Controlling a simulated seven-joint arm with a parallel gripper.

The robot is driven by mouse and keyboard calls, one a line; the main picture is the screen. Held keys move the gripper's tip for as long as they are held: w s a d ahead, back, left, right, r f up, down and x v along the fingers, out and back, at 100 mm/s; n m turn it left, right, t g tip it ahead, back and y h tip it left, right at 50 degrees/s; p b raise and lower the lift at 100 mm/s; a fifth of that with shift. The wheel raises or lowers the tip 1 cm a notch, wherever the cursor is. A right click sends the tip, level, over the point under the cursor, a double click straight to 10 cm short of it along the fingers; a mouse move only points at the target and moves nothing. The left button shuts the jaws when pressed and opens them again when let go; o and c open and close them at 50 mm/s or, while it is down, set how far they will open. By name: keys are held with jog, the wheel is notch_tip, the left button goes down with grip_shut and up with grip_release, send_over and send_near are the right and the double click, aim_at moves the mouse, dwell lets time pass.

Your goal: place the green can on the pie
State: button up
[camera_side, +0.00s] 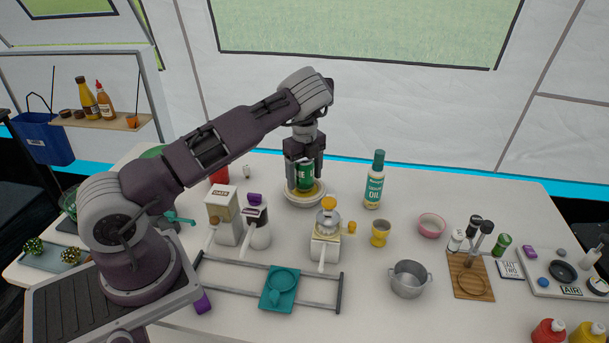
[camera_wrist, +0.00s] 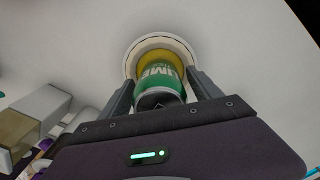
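The green can (camera_side: 304,174), with white lettering, is upright between the two fingers of my gripper (camera_side: 305,182). In the wrist view the can (camera_wrist: 160,82) fills the space between the fingertips, one finger along each side. The pie (camera_side: 317,191) is yellow and sits in a pale round dish at the back middle of the table. In the wrist view the pie (camera_wrist: 152,54) shows as a yellow area behind the can. The can is directly over the pie; I cannot tell whether its bottom touches it.
A tall oil bottle (camera_side: 374,182) stands right of the pie. A juicer (camera_side: 326,236), a dispenser (camera_side: 222,216) and a purple-topped grinder (camera_side: 256,222) stand in front. A yellow cup (camera_side: 381,233) and a metal pot (camera_side: 408,280) are to the front right.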

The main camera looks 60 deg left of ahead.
notch_tip(320, 180, up, 12)
jog(key=w+d+r+n+t+h, duration=0.2)
jog(key=w+d+r+t, duration=0.2)
jog(key=w+r+t, duration=0.65)
jog(key=s+r+n+t+y, duration=0.35)
jog(key=r+n, duration=0.35)
jog(key=r, duration=1)
jog(key=s+d+r+n+g+y, duration=0.1)
jog(key=s+d+n+y, duration=0.2)
jog(key=s, duration=0.5)
jog(key=s+d+n+g, duration=0.2)
jog(key=s+n, duration=0.3)
jog(key=s, duration=0.2)
jog(key=s+d+f+g+h, duration=0.1)
jog(key=s+d+f, duration=0.2)
jog(key=s+d, duration=0.2)
jog(key=s+d+f+g+h, duration=0.2)
jog(key=s+d+f, duration=0.2)
jog(key=s, duration=0.6)
jog(key=s+d+f+n+g+h, duration=0.1)
jog(key=s+d+f+g, duration=0.1)
jog(key=s+d+f, duration=0.2)
jog(key=s+d, duration=0.2)
jog(key=s, duration=0.2)
jog(key=shift+d, duration=0.2)
